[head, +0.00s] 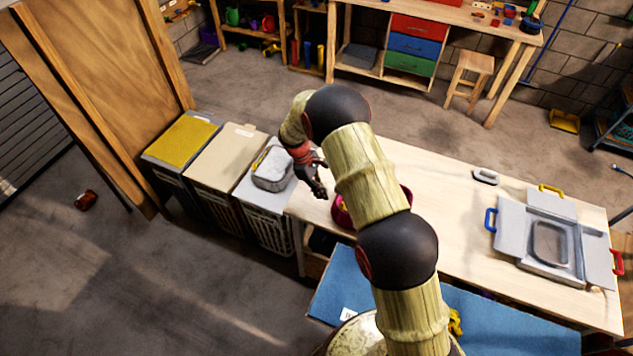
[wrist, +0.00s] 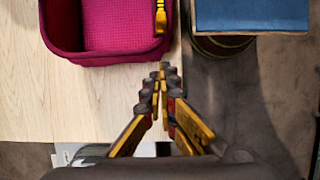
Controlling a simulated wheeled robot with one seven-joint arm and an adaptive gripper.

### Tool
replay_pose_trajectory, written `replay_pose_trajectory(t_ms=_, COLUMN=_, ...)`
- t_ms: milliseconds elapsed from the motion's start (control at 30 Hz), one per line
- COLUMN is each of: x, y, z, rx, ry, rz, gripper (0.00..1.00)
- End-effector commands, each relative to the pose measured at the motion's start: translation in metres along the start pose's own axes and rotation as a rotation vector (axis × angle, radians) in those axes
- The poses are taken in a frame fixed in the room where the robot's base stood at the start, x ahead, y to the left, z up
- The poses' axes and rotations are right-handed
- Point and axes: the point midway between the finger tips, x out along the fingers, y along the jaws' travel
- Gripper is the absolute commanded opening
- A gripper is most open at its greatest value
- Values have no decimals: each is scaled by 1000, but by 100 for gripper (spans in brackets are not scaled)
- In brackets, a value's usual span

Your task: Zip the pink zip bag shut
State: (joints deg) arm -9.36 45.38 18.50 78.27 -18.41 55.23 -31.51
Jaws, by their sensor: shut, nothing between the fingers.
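The pink zip bag (wrist: 62,30) lies on the wooden table, at the top left of the wrist view. Its top is open there, with the textured pink inside showing. A yellow zip pull (wrist: 160,20) is at the bag's right edge. My gripper (wrist: 163,70) is shut and empty, with its tips just below the pull in the picture and apart from it. In the head view my gripper (head: 319,190) is at the table's left end, beside the bag (head: 341,214), which my arm mostly hides.
A grey bag (head: 272,170) sits on a hamper left of the table (head: 450,190). A grey box with open flaps and coloured handles (head: 510,216) and a small grey item (head: 486,176) are on the table's right. A blue-topped object (wrist: 250,14) stands beside the table edge.

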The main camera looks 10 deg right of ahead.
Motion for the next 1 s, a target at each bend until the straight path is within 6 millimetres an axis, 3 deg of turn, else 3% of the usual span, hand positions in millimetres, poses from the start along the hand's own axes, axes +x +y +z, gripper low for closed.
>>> replay_pose_trajectory(t_ms=33, x=0, y=1, z=11, rx=3, ry=-1, rz=-2, gripper=0)
replay_pose_trajectory(t_ms=200, x=7, y=0, z=30, rx=2, ry=-1, rz=-1, gripper=0)
replay_pose_trajectory(t_ms=767, x=12, y=0, z=38, rx=2, ry=0, rz=0, gripper=0)
replay_pose_trajectory(t_ms=1000, x=23, y=0, z=66, rx=4, ry=-1, rz=-2, gripper=0)
